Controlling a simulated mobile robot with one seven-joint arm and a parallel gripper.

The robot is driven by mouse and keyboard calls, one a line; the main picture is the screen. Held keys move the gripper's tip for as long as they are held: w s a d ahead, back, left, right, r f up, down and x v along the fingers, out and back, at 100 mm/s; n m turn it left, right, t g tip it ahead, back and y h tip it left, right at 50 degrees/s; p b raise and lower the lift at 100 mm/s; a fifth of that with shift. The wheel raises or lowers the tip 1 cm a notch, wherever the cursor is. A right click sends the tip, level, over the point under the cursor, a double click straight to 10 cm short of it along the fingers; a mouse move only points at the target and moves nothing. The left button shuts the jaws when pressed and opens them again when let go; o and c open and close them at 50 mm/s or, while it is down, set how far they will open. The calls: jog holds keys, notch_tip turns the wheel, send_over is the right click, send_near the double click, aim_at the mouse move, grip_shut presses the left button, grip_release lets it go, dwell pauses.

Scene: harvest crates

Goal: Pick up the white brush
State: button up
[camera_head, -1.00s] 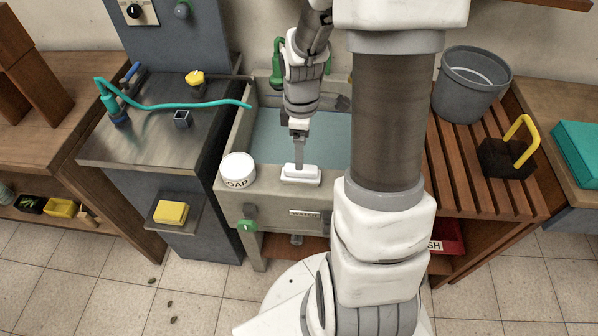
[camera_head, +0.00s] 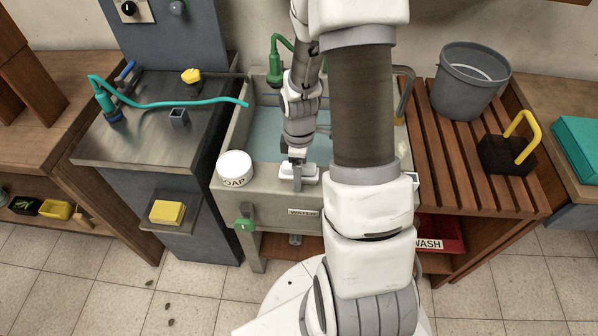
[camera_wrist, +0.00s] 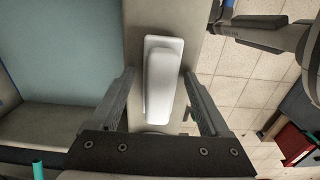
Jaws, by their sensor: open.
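The white brush (camera_wrist: 161,80) lies on the front rim of the stone sink (camera_head: 270,200). In the wrist view it is a long white block with a raised back, lying lengthwise between the jaws and a little beyond them. In the head view the brush (camera_head: 308,174) is partly hidden behind my gripper (camera_head: 297,180). My gripper, which also shows in the wrist view (camera_wrist: 160,88), is open. One finger is on each side of the brush, with a gap on both sides. The brush's lower end is near my gripper's palm in the wrist view.
A white soap tub (camera_head: 235,168) stands on the rim left of the brush. Water (camera_head: 262,135) fills the basin behind. A slatted wooden rack with a grey bucket (camera_head: 470,82) and a black, yellow-handled block (camera_head: 508,153) is at right.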

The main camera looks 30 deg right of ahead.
grip_shut()
jog(key=shift+r, duration=0.15)
notch_tip(320, 180, up, 4)
jog(key=shift+p, duration=0.45)
jog(key=s+d+r+p, duration=0.1)
jog(key=s+d+r, duration=0.5)
jog(key=s+d, duration=0.2)
jog(key=shift+d+r, duration=0.15)
jog(key=shift+r, duration=0.25)
jog(key=shift+s, duration=0.1)
jog(key=c, duration=0.7)
grip_release()
jog(key=c, duration=0.5)
